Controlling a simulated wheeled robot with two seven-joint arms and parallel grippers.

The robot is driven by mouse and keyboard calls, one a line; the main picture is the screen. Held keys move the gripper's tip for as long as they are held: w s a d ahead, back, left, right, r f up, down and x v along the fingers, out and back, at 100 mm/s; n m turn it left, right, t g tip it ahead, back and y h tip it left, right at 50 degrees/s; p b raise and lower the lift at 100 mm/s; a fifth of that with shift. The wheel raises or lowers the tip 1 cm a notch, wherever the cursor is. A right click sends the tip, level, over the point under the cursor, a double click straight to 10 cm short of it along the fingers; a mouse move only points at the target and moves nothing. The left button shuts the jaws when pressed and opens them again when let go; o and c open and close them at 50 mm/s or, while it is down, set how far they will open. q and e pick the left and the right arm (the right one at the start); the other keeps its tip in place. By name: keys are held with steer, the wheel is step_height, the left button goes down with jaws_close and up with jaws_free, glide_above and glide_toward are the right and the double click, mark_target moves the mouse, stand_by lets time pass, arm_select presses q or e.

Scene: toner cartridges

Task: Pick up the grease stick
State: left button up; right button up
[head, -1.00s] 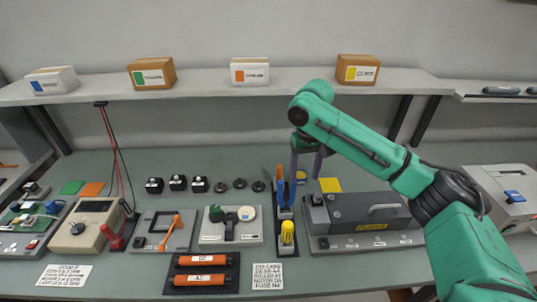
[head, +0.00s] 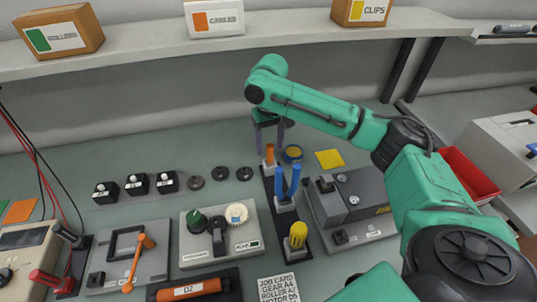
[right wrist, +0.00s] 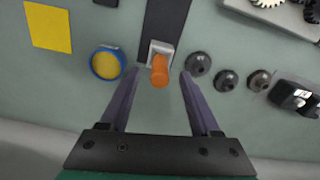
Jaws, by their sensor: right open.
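An orange stick (head: 269,154) stands upright in a grey socket at the far end of a dark strip. It also shows in the right wrist view (right wrist: 159,71); it looks like the grease stick, though no label shows. My right gripper (head: 270,130) is open and empty above and around the far end of the strip. In the right wrist view, the purple fingers (right wrist: 159,82) lie on either side of the orange stick with a gap to each side. Whether they are level with it is hard to tell. My left gripper is not in view.
A blue forked tool (head: 286,186) and a yellow-topped tool (head: 297,236) stand on the same strip. A round blue-rimmed tin (head: 292,153) and a yellow square (head: 329,159) lie right of the orange stick. Black discs (head: 244,174) lie to its left. A grey machine (head: 352,205) stands at right.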

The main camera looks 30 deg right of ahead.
step_height(320, 180, down, 4)
steer(key=shift+s+r, duration=0.1)
jaws_close()
step_height(320, 180, up, 11)
steer(key=shift+f, duration=0.1)
step_height(320, 180, up, 9)
steer(key=p, duration=0.2)
glide_above(270, 153)
steer(key=w, duration=0.1)
steer(key=shift+d, duration=0.3)
